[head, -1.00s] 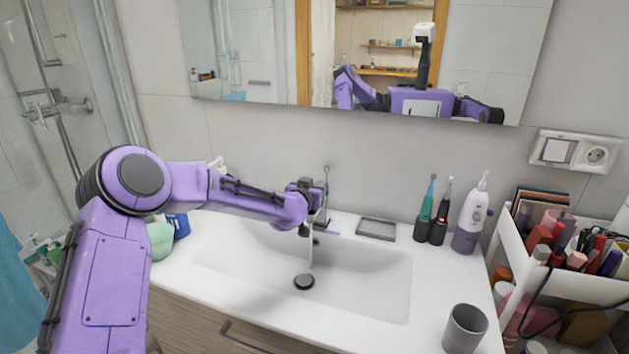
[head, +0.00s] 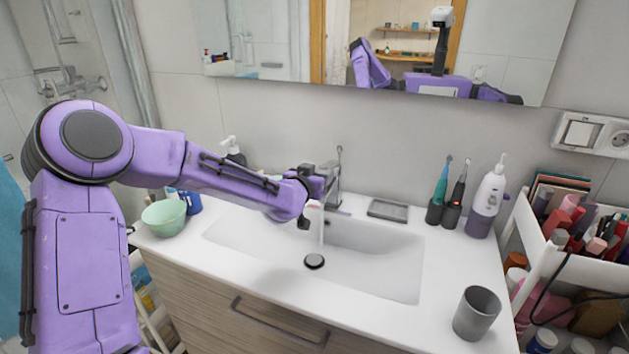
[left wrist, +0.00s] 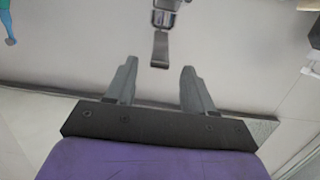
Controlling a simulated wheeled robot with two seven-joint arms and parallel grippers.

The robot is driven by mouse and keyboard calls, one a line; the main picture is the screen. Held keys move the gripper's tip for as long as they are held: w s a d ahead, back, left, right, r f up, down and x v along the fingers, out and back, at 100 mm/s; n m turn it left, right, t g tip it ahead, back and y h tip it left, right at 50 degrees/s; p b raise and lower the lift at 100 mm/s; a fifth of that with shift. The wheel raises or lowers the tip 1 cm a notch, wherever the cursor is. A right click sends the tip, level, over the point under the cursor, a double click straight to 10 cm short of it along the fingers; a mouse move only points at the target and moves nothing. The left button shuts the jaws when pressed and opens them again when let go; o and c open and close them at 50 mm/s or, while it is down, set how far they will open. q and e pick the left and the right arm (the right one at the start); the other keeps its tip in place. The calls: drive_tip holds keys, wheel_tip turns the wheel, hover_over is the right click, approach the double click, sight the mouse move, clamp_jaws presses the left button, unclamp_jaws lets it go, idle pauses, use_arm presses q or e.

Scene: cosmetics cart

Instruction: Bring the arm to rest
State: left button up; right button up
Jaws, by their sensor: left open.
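My left arm reaches in from the left across the sink. Its gripper (head: 316,190) is beside the faucet (head: 334,188), partly hidden by the wrist in the head view. In the left wrist view the two grey fingers (left wrist: 158,88) stand apart with nothing between them. The faucet spout (left wrist: 161,45) shows just beyond the fingertips there, and I see no contact. My right gripper is in neither view.
The white sink (head: 385,262) has a pale vertical streak, seemingly water, above its dark drain (head: 314,261). A green bowl (head: 164,218) is at left. A grey cup (head: 476,313), toothbrushes (head: 441,192), a dispenser (head: 487,200) and a crowded cosmetics cart (head: 545,262) are at right.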

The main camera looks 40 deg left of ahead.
use_arm(q)
drive_tip(key=shift+v, duration=1.45)
